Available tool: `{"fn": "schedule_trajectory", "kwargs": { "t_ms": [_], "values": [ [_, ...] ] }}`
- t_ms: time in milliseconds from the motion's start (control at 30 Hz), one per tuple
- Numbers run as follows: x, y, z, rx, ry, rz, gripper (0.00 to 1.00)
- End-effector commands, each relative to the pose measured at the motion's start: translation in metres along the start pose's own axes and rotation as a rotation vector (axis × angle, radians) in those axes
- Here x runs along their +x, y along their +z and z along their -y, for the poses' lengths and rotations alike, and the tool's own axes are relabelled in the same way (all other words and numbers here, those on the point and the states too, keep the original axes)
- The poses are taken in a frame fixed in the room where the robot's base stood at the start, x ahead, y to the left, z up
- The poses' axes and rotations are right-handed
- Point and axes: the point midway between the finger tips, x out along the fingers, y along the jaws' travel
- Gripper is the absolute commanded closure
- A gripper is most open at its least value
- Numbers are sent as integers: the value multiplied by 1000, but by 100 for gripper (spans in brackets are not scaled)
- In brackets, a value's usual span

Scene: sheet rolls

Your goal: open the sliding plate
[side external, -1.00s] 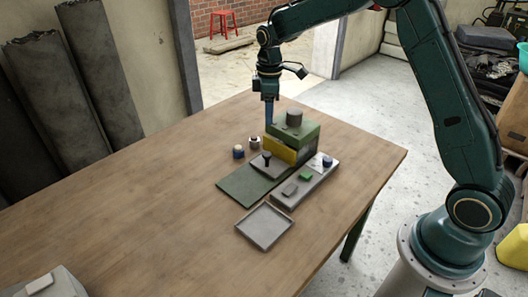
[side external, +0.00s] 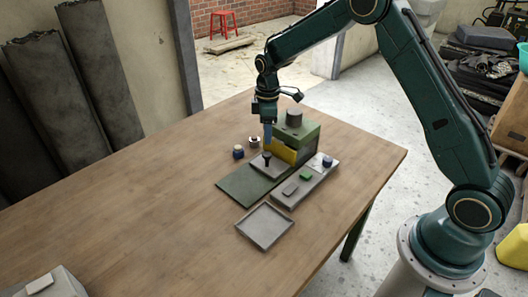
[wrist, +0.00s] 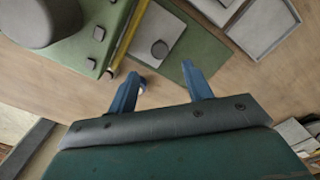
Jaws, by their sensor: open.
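The grey sliding plate (side external: 275,169) lies flat against the front of a green and yellow box (side external: 299,136), over a dark green base sheet (side external: 246,188). A black knob (side external: 267,157) stands upright on it. The plate also shows in the wrist view (wrist: 150,31), with the round top of its knob (wrist: 159,48). My gripper (side external: 268,147) points down just above and behind the knob, close to the box's left side. In the wrist view, its two blue fingers (wrist: 160,70) are apart, with nothing between them. The knob is beyond the fingertips.
A grey panel (side external: 313,184) with a green block and a blue knob lies right of the plate. An empty grey tray (side external: 264,226) lies in front. Two small knobbed pieces (side external: 238,153) (side external: 254,142) stand left of the box.

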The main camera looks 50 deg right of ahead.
Motion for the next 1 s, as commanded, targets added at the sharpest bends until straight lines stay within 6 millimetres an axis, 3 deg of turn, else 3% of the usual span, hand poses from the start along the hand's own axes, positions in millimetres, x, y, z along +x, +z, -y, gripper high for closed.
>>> {"fn": "schedule_trajectory", "kwargs": {
  "t_ms": [300,500,967,1000],
  "values": [
    [50,0,0,0,-2,1,50],
    [70,0,0,0,0,0,50],
    [80,0,0,0,1,-1,50],
    [80,0,0,0,1,-1,54]
  ]
}}
